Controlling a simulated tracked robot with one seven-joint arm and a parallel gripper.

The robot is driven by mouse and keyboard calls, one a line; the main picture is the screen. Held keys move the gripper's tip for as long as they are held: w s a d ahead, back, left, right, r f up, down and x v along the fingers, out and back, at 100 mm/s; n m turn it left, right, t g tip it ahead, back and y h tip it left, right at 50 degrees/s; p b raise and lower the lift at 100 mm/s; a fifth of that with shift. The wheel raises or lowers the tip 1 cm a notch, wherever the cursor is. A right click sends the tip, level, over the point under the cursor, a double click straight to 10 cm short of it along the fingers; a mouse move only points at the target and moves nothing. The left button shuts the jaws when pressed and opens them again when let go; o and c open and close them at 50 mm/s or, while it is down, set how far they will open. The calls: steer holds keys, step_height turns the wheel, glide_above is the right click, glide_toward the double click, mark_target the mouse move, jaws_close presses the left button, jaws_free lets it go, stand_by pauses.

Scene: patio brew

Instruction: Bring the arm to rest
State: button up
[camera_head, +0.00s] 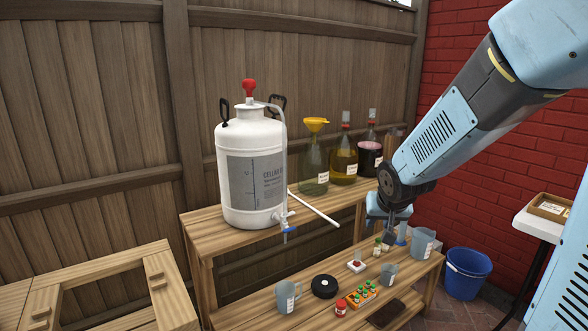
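My arm reaches in from the upper right, and my gripper (392,236) points down over the right part of the lower bench shelf (252,313). It is small in view, and I cannot tell whether its fingers are open or shut or whether they touch anything. A small vial (378,244) stands close by on its left. A grey measuring jug (422,243) stands just to its right.
A white keg (248,170) and several glass carboys (344,160) stand on the upper shelf (207,232). A second jug (287,296), an orange vial rack (362,297) and a black disc (324,287) are on the lower shelf. A blue bucket (466,274) stands right.

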steer(key=s+r, duration=0.4)
steer(key=s, duration=0.3)
steer(key=s+d+r+g, duration=0.1)
steer(key=s+r, duration=0.2)
steer(key=s, duration=0.4)
steer(key=s+d+r+n, duration=0.1)
steer(key=s+r, duration=0.3)
steer(key=s, duration=0.3)
steer(key=shift+s+d+r+g, duration=0.2)
steer(key=shift+s+r+g, duration=0.05)
steer(key=shift+r+g, duration=0.05)
